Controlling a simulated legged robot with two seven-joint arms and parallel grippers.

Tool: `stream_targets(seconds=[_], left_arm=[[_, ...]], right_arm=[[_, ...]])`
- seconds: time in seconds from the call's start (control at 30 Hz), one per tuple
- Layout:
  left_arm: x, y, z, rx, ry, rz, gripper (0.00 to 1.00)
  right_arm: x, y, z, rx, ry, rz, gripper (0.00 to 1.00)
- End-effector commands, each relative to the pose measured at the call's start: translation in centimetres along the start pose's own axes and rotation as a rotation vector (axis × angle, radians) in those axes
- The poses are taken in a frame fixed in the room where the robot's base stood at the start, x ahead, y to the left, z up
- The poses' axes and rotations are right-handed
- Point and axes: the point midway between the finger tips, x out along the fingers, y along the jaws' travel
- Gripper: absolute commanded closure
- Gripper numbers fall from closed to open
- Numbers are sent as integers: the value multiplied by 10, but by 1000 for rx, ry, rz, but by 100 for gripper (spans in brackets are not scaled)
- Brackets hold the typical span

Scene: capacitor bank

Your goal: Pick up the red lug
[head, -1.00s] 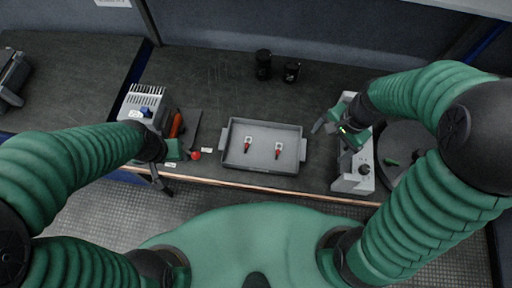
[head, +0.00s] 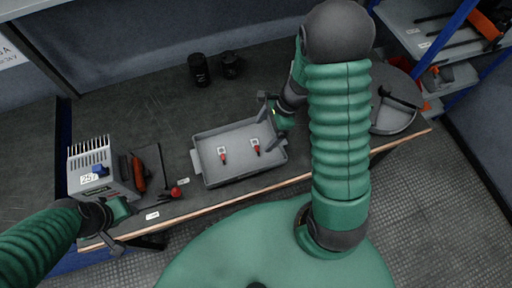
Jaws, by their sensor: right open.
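Two small lugs with red sleeves and pale flat ends lie apart in a grey tray (head: 211,181): a left red lug (head: 223,157) and a right red lug (head: 257,149). My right gripper (head: 267,124) is open and empty at the tray's right end, its fingers pointing left over the rim, close to the right lug but apart from it. My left gripper (head: 134,242) is low on the left by the bench's front edge, away from the tray. Its finger gap is unclear.
A finned grey device (head: 88,180) stands left, beside an orange-handled tool (head: 139,174) and a red ball (head: 176,192). Two black cups (head: 199,69) stand behind the tray. A round grey plate (head: 392,112) lies right.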

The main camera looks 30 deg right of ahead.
Motion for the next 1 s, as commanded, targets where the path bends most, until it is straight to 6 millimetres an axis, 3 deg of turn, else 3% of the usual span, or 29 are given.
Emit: stream_targets(seconds=[0.33,0.63,1.0], left_arm=[[15,0,4,-1,0,0,56],[15,0,3,-1,0,0,56],[15,0,3,-1,0,0,56]], right_arm=[[52,8,0,0,-1,2,11],[58,7,0,0,2,-1,12],[57,8,1,0,0,0,61]])
